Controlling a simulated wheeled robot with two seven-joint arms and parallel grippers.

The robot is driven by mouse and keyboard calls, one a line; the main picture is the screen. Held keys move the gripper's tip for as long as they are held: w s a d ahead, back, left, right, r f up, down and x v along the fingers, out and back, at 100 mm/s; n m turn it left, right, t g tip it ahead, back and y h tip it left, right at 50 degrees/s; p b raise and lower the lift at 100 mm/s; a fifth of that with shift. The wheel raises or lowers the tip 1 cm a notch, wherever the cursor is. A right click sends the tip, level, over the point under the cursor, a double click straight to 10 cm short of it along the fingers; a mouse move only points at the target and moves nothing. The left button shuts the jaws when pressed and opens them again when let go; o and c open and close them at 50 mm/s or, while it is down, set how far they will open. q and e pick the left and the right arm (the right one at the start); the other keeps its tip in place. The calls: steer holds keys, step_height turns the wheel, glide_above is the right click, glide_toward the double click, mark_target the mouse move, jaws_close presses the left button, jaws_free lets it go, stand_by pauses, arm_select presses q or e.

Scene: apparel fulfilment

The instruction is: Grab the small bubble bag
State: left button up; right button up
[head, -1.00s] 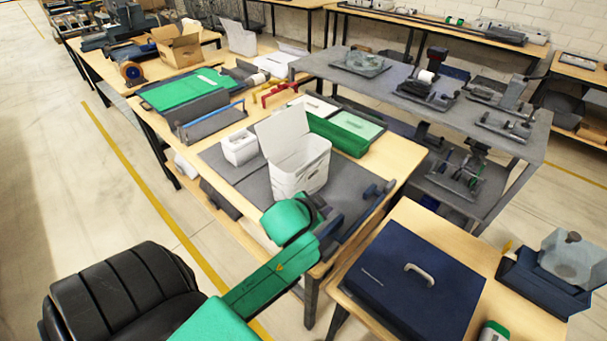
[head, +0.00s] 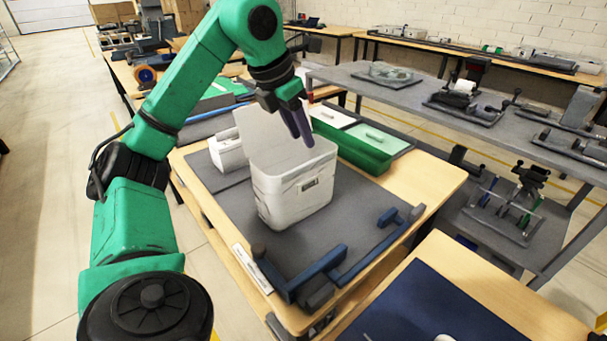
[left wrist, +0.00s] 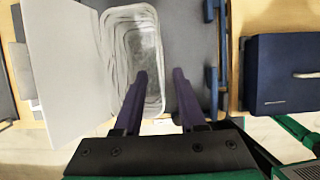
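A white lidded box (head: 292,195) stands with its lid open on the grey mat. In the left wrist view the box (left wrist: 108,58) holds clear, nested, layered shapes that look like bubble bags (left wrist: 140,45); I cannot tell their sizes. From the head view the box's inside is hidden. My left gripper (head: 303,135) hangs above the box's right part, fingers pointing down. In the left wrist view the gripper (left wrist: 160,71) is open and empty, one purple finger over the box and the other beyond its right edge, over the mat. My right gripper is out of view.
A smaller white container (head: 228,153) stands left of the box, and a green tray (head: 350,148) behind it. A dark blue case (head: 435,305) sits on the near table. A grey table (head: 440,85) stands behind.

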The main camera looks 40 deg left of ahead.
mark_target(296, 182)
arm_select(q)
steer(key=b+x, duration=0.2)
steer(key=x, duration=1.2)
steer(key=shift+s+f+b, duration=0.15)
steer(key=shift+s+b, duration=0.05)
steer(key=shift+b, duration=0.2)
jaws_close()
stand_by(0.4)
